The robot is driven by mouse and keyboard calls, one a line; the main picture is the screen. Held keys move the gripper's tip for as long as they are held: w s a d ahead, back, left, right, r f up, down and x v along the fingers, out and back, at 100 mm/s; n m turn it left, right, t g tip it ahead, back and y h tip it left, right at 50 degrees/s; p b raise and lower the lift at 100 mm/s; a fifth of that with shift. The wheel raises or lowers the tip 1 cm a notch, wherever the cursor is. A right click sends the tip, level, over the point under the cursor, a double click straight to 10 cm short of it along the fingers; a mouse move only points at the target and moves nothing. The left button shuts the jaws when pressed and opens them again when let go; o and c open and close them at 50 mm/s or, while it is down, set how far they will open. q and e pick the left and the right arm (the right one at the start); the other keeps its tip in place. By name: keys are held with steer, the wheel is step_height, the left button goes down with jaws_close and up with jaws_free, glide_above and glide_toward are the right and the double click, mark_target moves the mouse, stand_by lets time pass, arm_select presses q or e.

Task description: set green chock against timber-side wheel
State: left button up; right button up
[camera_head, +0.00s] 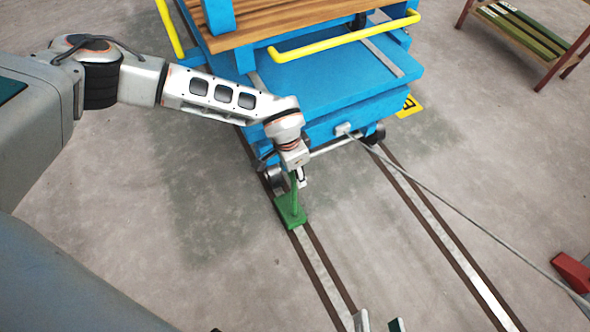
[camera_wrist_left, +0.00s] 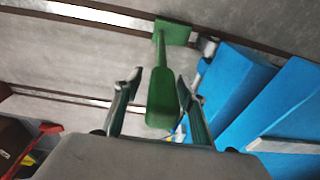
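The green chock (camera_head: 291,216) has a flat base and an upright handle. It sits on the left rail, just in front of the blue cart's left front wheel (camera_head: 273,180); I cannot tell if they touch. My left gripper (camera_head: 298,178) is over the handle. In the left wrist view the open fingers (camera_wrist_left: 157,78) stand on either side of the chock's thick handle (camera_wrist_left: 161,98), with a visible gap. The cart's right front wheel (camera_head: 376,134) is on the other rail. My right gripper (camera_head: 380,323) is at the bottom edge, fingertips apart and empty.
The blue cart (camera_head: 335,80) carries wooden planks (camera_head: 290,20) and has yellow bars. A grey cable (camera_head: 450,202) runs from its front across the right rail (camera_head: 430,215). A red block (camera_head: 572,271) is at the right edge. A slatted rack (camera_head: 525,35) stands top right. The left floor is clear.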

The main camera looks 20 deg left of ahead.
arm_select(q)
step_height(320, 180, up, 2)
steer(key=shift+w+a+r+p, duration=0.1)
steer(key=shift+r+p, duration=0.1)
steer(key=shift+p, duration=0.2)
steer(key=r+p, duration=0.1)
steer(key=r, duration=0.1)
steer(key=r+p, duration=0.1)
steer(key=r, duration=0.2)
steer(key=s+r+p, duration=0.1)
steer(key=r, duration=0.2)
steer(key=shift+a+r, duration=0.15)
steer(key=shift+a, duration=0.1)
steer(key=shift+s+r, duration=0.25)
steer(key=shift+r, duration=0.4)
steer(key=shift+s+a+p, duration=0.1)
steer(key=shift+p, duration=0.2)
arm_select(e)
steer(key=d+n, duration=0.2)
steer(key=d, duration=0.1)
steer(key=w+d+n+h, duration=0.1)
steer(key=d+n, duration=0.1)
steer(key=shift+w+r, duration=0.1)
steer(key=shift+r, duration=0.2)
steer(key=shift+g, duration=0.3)
arm_select(q)
steer(key=shift+r, duration=0.1)
